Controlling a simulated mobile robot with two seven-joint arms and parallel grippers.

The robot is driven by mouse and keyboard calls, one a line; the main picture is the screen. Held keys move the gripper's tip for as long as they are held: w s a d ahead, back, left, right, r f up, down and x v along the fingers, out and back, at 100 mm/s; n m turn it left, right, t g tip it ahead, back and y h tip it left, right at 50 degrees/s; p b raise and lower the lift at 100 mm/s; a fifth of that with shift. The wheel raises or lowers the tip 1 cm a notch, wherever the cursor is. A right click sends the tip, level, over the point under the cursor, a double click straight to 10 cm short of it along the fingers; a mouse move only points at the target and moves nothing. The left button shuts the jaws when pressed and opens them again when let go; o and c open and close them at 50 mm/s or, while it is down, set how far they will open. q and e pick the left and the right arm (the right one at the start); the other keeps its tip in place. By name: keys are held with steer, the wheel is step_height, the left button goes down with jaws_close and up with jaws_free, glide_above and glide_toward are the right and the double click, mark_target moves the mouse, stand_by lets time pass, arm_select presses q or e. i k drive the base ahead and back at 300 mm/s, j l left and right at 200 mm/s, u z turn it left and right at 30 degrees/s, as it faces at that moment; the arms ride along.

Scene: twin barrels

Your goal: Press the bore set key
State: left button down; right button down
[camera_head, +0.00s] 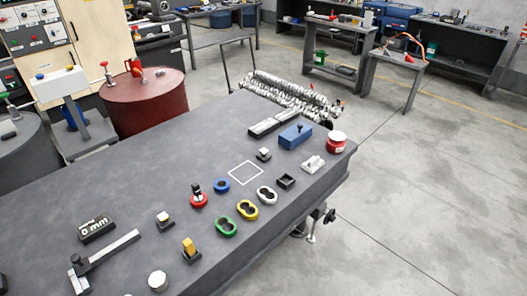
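No key can be clearly read as the bore set key in this view. A black box with yellowish lettering (96,228) lies at the left of the dark workbench (130,205). In front of it lies a grey caliper-like bar tool (108,258). Small key-like pieces stand on dark bases: one with a pale top (165,220), one with a yellow top (190,248), one with a black top on a red ring (198,195) and one with a light top (264,154). Neither of my grippers is in view.
Blue (222,186), green (226,226), yellow (247,210) and white (266,195) ringed pieces sit mid-bench. A blue box (295,136) and red-white jar (336,142) stand at the far end. A red barrel (145,103) stands behind. Open floor lies right.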

mark_target(264, 152)
steer(key=i+l+u, duration=0.1)
steer(key=u, duration=0.35)
steer(key=i+l+u, duration=0.1)
steer(key=u, duration=0.35)
steer(key=l+u, duration=0.25)
steer(key=u, duration=0.25)
steer(key=i+l+u, duration=0.1)
steer(key=l+u, duration=0.15)
steer(key=l, duration=0.3)
steer(key=l+u, duration=0.2)
steer(key=l, duration=0.3)
steer(key=l+u, duration=0.1)
steer(key=l, duration=1.25)
